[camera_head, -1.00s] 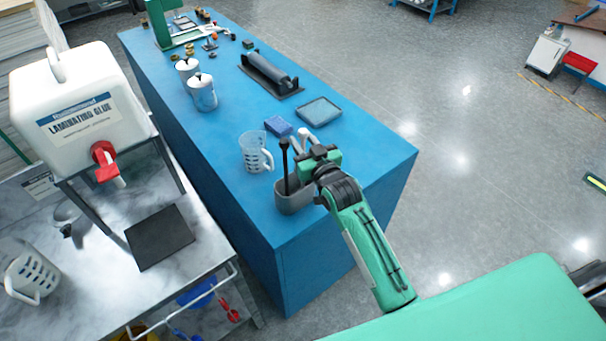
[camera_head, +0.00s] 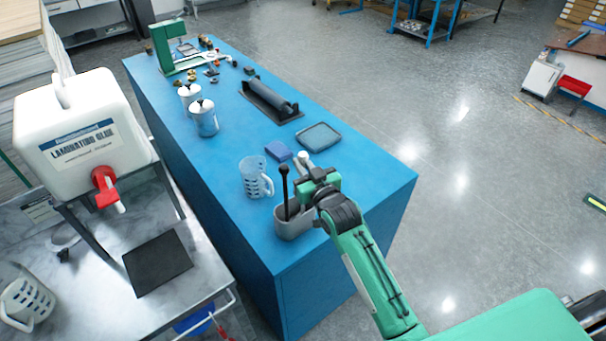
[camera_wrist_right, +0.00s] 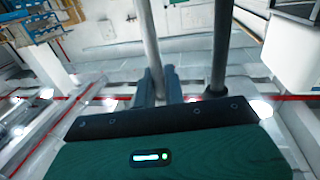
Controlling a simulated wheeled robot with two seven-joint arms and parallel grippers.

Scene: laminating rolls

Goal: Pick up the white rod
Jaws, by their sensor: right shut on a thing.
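The white rod (camera_head: 303,157) shows by its pale top end in the head view, above the grey holder (camera_head: 293,223) near the front of the blue table. My right gripper (camera_head: 310,180) is beside and above this holder. In the right wrist view, the pale rod (camera_wrist_right: 149,38) runs between the fingers of my right gripper (camera_wrist_right: 158,86), which is shut on it. A black rod (camera_head: 285,186) stands in the holder to the left; it also shows in the wrist view (camera_wrist_right: 221,45), outside the fingers. The white rod's lower end is hidden. My left gripper is out of view.
On the blue table (camera_head: 345,205) are a clear jug (camera_head: 253,178), a blue block (camera_head: 278,151), a shallow tray (camera_head: 318,137), a roller on a base (camera_head: 272,98) and two metal cans (camera_head: 203,117). A glue container (camera_head: 80,140) stands at left.

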